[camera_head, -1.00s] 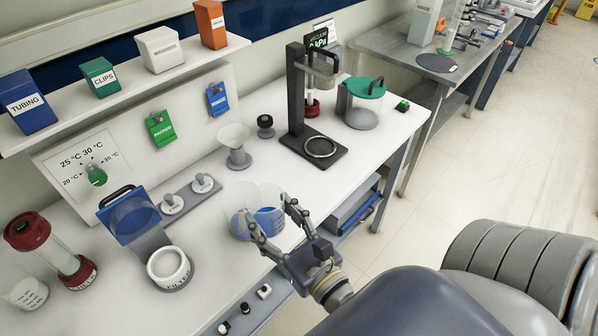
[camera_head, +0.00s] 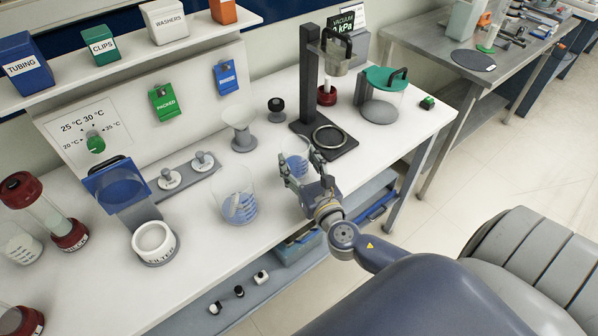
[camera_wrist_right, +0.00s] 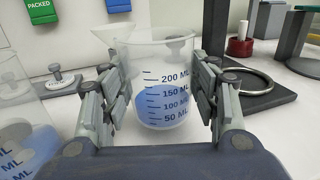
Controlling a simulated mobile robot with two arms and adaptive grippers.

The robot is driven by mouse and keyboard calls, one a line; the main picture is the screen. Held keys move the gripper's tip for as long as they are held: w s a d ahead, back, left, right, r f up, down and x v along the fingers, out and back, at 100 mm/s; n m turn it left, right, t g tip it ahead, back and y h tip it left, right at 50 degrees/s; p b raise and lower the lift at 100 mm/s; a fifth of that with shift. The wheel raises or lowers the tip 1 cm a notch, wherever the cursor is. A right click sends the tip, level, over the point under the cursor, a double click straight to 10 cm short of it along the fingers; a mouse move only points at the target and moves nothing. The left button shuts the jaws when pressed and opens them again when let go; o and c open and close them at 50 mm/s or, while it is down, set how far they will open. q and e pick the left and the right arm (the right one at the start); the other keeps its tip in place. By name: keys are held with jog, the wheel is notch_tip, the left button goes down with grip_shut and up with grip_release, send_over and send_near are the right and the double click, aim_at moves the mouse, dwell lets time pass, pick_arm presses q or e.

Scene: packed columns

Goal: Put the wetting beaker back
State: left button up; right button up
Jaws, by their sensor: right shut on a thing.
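A clear beaker (camera_head: 295,148) with blue marks up to 200 ML and blue liquid sits upright between the fingers of my right gripper (camera_head: 303,172). The right wrist view shows this beaker (camera_wrist_right: 160,88) between both fingers, which are shut on it. I cannot tell whether its base touches the bench. No name shows on it. A second, larger clear beaker (camera_head: 237,197) with blue marks and bluish contents stands on the bench to the left of the gripper. It is cut off in the right wrist view (camera_wrist_right: 18,125). My left gripper is not in view.
A black stand with a ring (camera_head: 329,138) is just behind the held beaker. The bench front edge is close.

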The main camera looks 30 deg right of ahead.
aim_at(300, 174)
notch_tip(300, 174, down, 3)
jog(key=shift+a+r, duration=0.1)
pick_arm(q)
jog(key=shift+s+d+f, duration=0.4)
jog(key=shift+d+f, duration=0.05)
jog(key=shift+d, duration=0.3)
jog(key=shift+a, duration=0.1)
pick_arm(e)
jog(key=shift+f+b, duration=0.2)
jog(key=shift+b, duration=0.25)
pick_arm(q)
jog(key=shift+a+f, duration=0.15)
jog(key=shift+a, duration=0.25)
pick_arm(e)
jog(key=o, duration=1.1)
jog(key=shift+r, duration=0.1)
jog(key=shift+o, duration=0.2)
jog(key=shift+r, duration=0.15)
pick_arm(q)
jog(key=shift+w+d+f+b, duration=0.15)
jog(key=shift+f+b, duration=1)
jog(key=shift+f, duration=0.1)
pick_arm(e)
jog(key=s+a, duration=0.2)
jog(key=s, duration=1)
